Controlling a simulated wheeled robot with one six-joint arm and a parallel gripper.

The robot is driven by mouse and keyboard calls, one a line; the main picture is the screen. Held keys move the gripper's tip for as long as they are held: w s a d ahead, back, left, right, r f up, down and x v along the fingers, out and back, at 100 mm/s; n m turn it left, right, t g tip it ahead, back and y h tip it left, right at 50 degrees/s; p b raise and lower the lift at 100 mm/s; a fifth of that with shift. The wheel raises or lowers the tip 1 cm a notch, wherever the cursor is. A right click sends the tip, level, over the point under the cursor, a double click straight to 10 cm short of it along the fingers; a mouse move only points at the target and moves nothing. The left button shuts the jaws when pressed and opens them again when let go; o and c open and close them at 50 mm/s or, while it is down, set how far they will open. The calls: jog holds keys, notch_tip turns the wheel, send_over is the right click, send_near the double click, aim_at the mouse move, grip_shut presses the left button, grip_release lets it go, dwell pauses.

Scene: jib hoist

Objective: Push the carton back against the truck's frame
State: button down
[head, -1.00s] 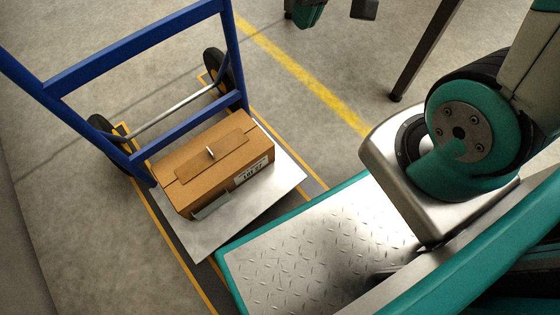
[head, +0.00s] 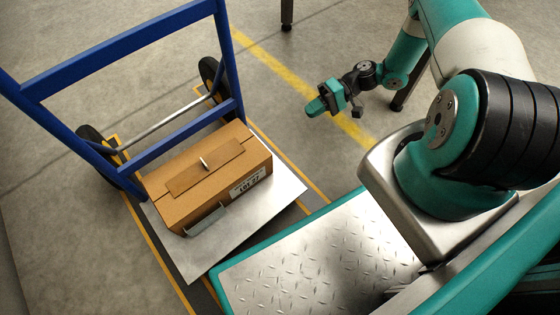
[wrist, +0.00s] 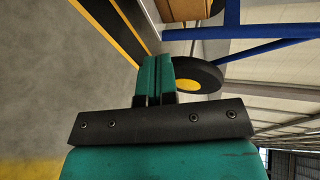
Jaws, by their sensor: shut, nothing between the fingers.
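The brown carton (head: 185,196) lies on the metal toe plate (head: 268,200) of the blue hand truck (head: 128,47). It has a flap on top, a printed label on its side and a grey bracket at its lower front. In the head view its back side is close to the truck's lower blue crossbar; I cannot tell whether they touch. My gripper (head: 316,108) is in the air to the right of the truck, apart from the carton. Its fingers are closed together and empty. In the wrist view the fingers (wrist: 153,75) point toward a truck wheel (wrist: 200,77), with a bit of carton (wrist: 185,9) at the top.
Yellow lines (head: 290,78) mark the floor. My diamond-plate deck lies right beside the toe plate. A dark table or stand leg (head: 287,14) stands at the top. The floor between my gripper and the truck is clear.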

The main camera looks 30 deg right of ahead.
aim_at(280, 165)
jog(key=s+f+y, duration=0.1)
jog(key=s+f, duration=0.1)
jog(key=s+a+f+t+y, duration=0.1)
jog(key=s+f, duration=0.1)
jog(key=s+f+t+y, duration=0.1)
jog(key=s+f, duration=0.1)
jog(key=shift+a, duration=0.15)
jog(key=shift+s+a+f+t, duration=0.15)
jog(key=shift+s+f+t, duration=0.05)
jog(key=shift+s+t, duration=0.1)
jog(key=shift+a+y, duration=0.3)
jog(key=shift+a, duration=0.3)
jog(key=a, duration=0.2)
jog(key=w+a, duration=0.1)
jog(key=a, duration=0.2)
jog(key=a+b, duration=0.1)
jog(key=a, duration=0.2)
jog(key=shift+w+a+f, duration=0.15)
jog(key=shift+w+f, duration=0.05)
jog(key=a, duration=0.1)
jog(key=s+a, duration=0.1)
jog(key=a+b, duration=0.1)
jog(key=shift+s, duration=0.25)
jog(key=shift+s+a+r, duration=0.15)
jog(key=shift+s+a, duration=0.15)
jog(key=shift+a, duration=0.1)
jog(key=shift+m, duration=0.3)
